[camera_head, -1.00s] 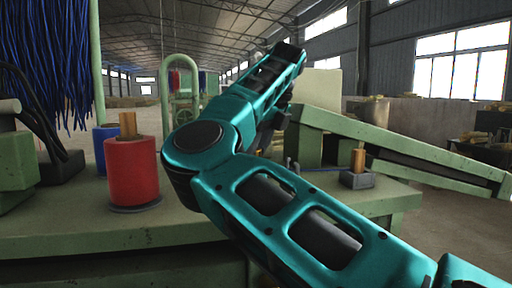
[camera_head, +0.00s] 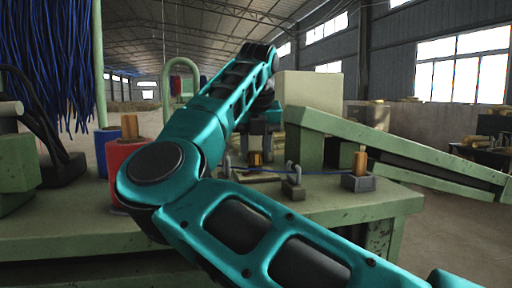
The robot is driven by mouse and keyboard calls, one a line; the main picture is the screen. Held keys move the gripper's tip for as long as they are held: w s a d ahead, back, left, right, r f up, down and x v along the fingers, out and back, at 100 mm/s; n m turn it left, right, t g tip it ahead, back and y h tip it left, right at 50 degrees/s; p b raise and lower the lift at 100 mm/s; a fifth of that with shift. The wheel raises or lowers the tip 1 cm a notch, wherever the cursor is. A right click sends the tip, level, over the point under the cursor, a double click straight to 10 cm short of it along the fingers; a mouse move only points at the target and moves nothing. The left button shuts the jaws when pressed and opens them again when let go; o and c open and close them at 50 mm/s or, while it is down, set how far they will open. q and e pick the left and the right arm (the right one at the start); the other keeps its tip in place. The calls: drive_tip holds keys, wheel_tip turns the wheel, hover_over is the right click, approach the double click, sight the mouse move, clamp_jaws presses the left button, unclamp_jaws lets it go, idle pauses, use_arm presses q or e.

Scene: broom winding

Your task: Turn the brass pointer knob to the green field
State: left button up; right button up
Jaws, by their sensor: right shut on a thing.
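My right arm crosses the view from the lower right, and its gripper (camera_head: 256,147) points down over the green bench. It is shut on a small brass-coloured piece, which I take to be the brass pointer knob (camera_head: 255,159). The knob sits low at the bench top and is partly covered by the fingers. Which way its pointer faces is too small to tell. I cannot make out the green field. My left gripper is not in view.
A red spool (camera_head: 115,160) is partly hidden behind my arm, with a blue spool (camera_head: 103,140) behind it. A grey block with an upright peg (camera_head: 360,163) and a small grey bracket (camera_head: 293,185) stand on the green bench (camera_head: 390,203). Blue bristles (camera_head: 50,50) hang at left.

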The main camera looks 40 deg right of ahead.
drive_tip(key=m+g+h, duration=0.1)
drive_tip(key=m, duration=0.3)
drive_tip(key=shift+w+m, duration=0.1)
drive_tip(key=shift+m, duration=0.2)
drive_tip(key=m+g, duration=0.1)
drive_tip(key=m, duration=0.1)
drive_tip(key=m+g, duration=0.1)
drive_tip(key=m, duration=0.2)
drive_tip(key=shift+w+a+h, duration=0.1)
drive_tip(key=shift+w+h, duration=0.05)
drive_tip(key=shift+h, duration=0.25)
drive_tip(key=shift+m+g, duration=0.3)
drive_tip(key=o, duration=1)
drive_tip(key=shift+r, duration=0.1)
drive_tip(key=v, duration=1.2)
drive_tip(key=shift+a+r, duration=0.15)
drive_tip(key=shift+r, duration=0.25)
